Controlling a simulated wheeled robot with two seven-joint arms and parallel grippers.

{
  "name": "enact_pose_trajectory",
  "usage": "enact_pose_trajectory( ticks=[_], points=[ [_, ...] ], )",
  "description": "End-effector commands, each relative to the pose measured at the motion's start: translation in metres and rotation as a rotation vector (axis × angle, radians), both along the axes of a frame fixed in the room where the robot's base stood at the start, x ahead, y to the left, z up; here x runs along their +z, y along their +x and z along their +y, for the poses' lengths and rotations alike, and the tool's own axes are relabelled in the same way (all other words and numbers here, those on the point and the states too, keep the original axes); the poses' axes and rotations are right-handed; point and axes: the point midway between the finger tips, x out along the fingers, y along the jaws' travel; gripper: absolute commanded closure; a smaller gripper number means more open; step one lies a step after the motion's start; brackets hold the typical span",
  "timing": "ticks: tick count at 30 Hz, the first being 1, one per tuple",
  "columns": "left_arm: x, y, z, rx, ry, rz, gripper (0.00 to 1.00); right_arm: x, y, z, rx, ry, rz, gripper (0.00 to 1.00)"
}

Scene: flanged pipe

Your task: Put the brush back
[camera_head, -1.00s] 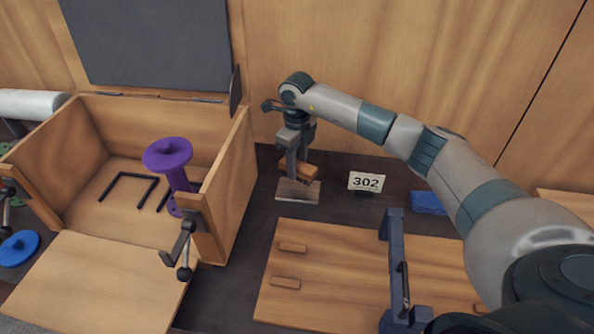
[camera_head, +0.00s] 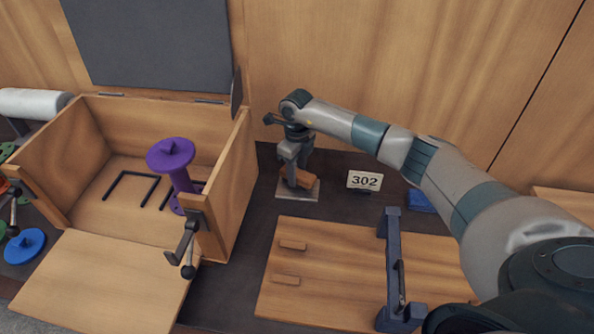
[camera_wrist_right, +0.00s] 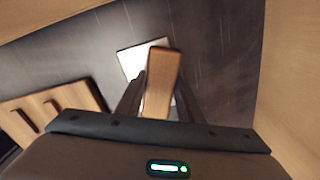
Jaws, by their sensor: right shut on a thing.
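The brush (camera_head: 299,179) has a wooden block-shaped body, which also fills the middle of the right wrist view (camera_wrist_right: 163,80). My right gripper (camera_head: 290,178) is shut on the brush and holds it low over a pale square plate (camera_head: 312,195) behind the wooden board. The plate also shows in the right wrist view (camera_wrist_right: 130,62), partly hidden by the brush. The brush's underside is hidden, so I cannot tell whether it touches the plate. My left gripper is not in view.
An open wooden box (camera_head: 232,195) at left holds a purple flanged pipe (camera_head: 180,180). A sign reading 302 (camera_head: 364,181) stands right of the plate. A wooden board (camera_head: 330,265) with a dark blue frame (camera_head: 393,260) lies in front. A blue block (camera_head: 419,201) is farther right.

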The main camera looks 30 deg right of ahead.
Motion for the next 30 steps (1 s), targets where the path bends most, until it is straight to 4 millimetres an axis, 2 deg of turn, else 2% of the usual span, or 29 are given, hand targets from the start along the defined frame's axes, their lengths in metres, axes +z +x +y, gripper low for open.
enact_pose_trajectory(
  ticks=[7, 8, 10, 25, 30],
  points=[
    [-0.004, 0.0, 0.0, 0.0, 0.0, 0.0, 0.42, -0.004, 0.0, 0.0, 0.0, 0.0, 0.0, 0.87],
    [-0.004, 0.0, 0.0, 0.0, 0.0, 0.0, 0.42, -0.003, 0.0, 0.0, 0.0, 0.0, 0.0, 0.64],
    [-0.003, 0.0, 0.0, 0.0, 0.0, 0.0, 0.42, -0.002, 0.0, 0.0, 0.0, 0.0, 0.0, 0.47],
    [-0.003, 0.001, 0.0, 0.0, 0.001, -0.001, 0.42, 0.003, 0.001, 0.0, 0.0, 0.0, -0.001, 0.47],
    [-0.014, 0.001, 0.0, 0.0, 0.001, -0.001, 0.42, 0.021, 0.001, 0.0, 0.0, -0.001, -0.003, 0.47]
  ],
)
